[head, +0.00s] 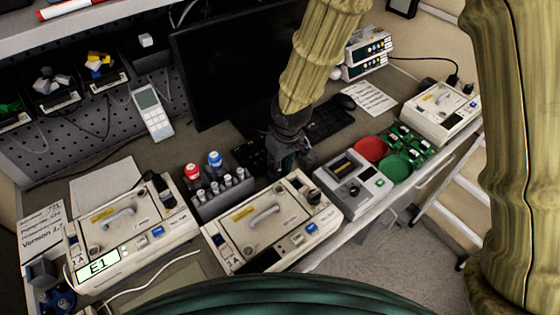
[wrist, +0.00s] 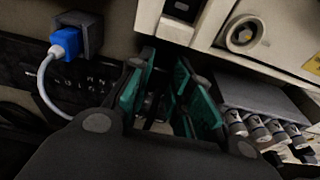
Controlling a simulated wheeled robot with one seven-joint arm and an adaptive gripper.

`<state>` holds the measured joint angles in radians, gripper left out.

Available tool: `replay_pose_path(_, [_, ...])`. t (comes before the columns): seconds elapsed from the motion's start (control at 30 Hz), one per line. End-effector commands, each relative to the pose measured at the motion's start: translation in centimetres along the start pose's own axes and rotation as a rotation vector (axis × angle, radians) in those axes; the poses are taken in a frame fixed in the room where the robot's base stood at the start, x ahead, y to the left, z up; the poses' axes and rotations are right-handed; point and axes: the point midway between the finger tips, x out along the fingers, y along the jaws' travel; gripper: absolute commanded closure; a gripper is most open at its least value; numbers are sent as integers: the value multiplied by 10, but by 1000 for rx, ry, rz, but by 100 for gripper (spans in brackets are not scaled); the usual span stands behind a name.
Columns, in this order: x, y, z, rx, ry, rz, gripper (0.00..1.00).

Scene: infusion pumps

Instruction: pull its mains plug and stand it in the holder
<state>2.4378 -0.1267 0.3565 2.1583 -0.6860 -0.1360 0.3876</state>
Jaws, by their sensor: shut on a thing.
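My gripper (head: 285,155) is low behind the middle pump (head: 268,221), near the keyboard. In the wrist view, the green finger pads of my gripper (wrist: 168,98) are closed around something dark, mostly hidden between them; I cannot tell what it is. A blue plug (wrist: 68,42) with a grey cable sits in a dark socket-like block (wrist: 88,32), left of and apart from my fingers. The left pump (head: 130,222) has a lit display reading E1. A third pump (head: 440,110) stands at the far right. I cannot clearly make out the plug holder.
A dark rack (head: 222,197) with red and blue caps and small cylinders stands left of my gripper. A grey device (head: 350,184), red and green discs and circuit boards lie to the right. A monitor (head: 230,65) and a keyboard (head: 325,122) stand behind. Free room is narrow.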

Motion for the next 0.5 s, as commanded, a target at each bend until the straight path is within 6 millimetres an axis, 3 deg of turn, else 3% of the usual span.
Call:
replay_pose_path(0.47, [2, 0, 0, 0, 0, 0, 100])
replay_pose_path(0.5, [2, 0, 0, 0, 0, 0, 72])
